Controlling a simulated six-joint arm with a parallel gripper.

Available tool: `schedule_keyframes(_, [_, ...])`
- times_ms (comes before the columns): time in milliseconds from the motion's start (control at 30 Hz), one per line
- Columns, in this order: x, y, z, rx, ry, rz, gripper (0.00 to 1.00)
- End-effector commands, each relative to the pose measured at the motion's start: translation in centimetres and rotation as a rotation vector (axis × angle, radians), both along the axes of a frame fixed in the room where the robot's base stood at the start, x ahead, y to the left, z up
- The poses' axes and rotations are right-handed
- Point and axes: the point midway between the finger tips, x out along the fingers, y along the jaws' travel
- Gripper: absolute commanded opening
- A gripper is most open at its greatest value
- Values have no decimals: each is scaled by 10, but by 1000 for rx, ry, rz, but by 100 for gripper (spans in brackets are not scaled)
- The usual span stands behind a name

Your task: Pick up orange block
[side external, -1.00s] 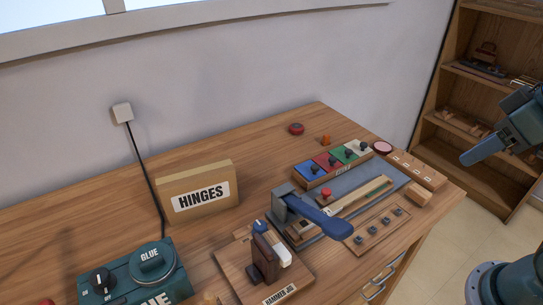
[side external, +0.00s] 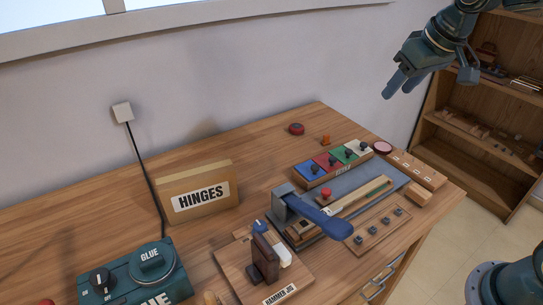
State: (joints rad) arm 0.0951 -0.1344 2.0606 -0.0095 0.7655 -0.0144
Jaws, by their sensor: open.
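A small orange block (side external: 326,140) stands on the wooden workbench near its back edge, behind the coloured key tray. My gripper (side external: 396,87) is in the air at the upper right, above and to the right of the block. Its fingers point down and to the left, apart and empty. It is well clear of the bench and touches nothing.
A red button (side external: 296,128) lies left of the block. The tray with blue, red, green and white panels (side external: 332,167) is in front. A round pink-topped disc (side external: 383,147) lies to the right. A HINGES box (side external: 198,193) and a GLUE machine (side external: 150,262) stand left.

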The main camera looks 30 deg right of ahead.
Motion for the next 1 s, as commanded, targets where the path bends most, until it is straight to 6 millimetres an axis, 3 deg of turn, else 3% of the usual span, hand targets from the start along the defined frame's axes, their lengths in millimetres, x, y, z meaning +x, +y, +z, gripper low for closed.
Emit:
schedule_keyframes(100, [31,-9,-10,1,10,-12,45])
schedule_keyframes(467, [116,-38,-53,4,29,-45,45])
schedule_keyframes(800, [185,-71,-117,7,46,-76,45])
schedule_keyframes(1000, [215,-89,-159,8,53,-92,45])
